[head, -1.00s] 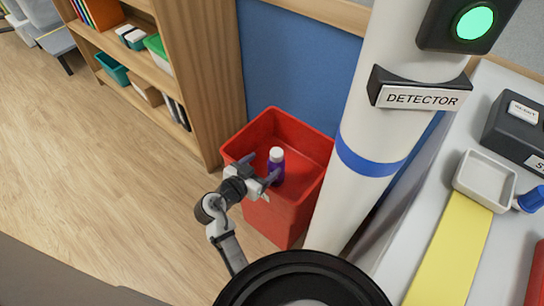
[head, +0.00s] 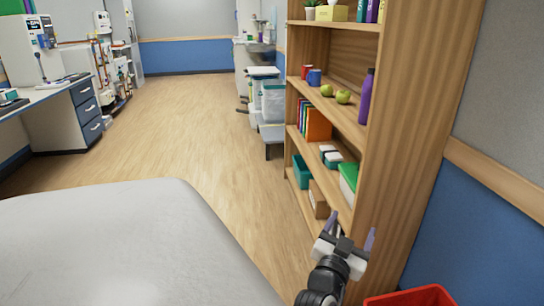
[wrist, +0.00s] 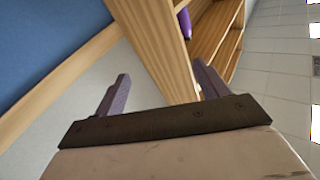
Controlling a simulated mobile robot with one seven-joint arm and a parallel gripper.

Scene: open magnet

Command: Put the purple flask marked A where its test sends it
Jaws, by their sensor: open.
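My gripper (head: 351,231) is open and empty, raised in front of the wooden bookshelf in the head view. In the wrist view its two purple-grey fingers (wrist: 160,78) stand wide apart with nothing between them. The flask marked A does not show in either view now. The red bin (head: 412,298) shows only as a piece of its rim at the bottom right, just right of my gripper.
The wooden bookshelf (head: 400,140) stands close behind my gripper. A tall purple bottle (head: 366,96) stands on it, with mugs and green apples. A grey surface (head: 120,245) fills the lower left. The wooden floor (head: 195,130) beyond is clear.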

